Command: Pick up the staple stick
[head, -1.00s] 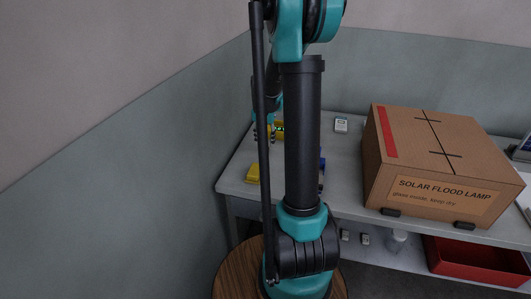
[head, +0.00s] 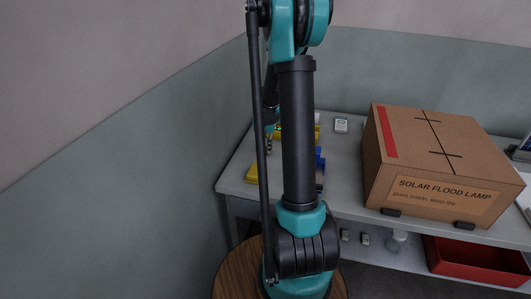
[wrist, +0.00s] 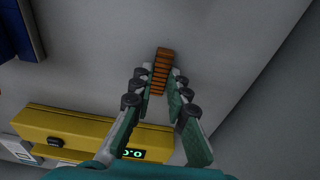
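The staple stick (wrist: 162,60) is a short, ridged orange-brown bar lying on the grey table in the wrist view. My gripper (wrist: 159,74) is open around it, with one fingertip on each side of its lower part. The stick's far end reaches out past the fingertips. A narrow gap seems to show on both sides, though I cannot tell whether either finger touches it. In the head view my arm hides the stick and most of the gripper.
A yellow tool (wrist: 75,132) with a green display lies beside and partly under my gripper. A blue object (wrist: 20,30) is at upper left. In the head view a large lamp carton (head: 420,160) stands right of my arm, with a red bin (head: 475,262) below the table.

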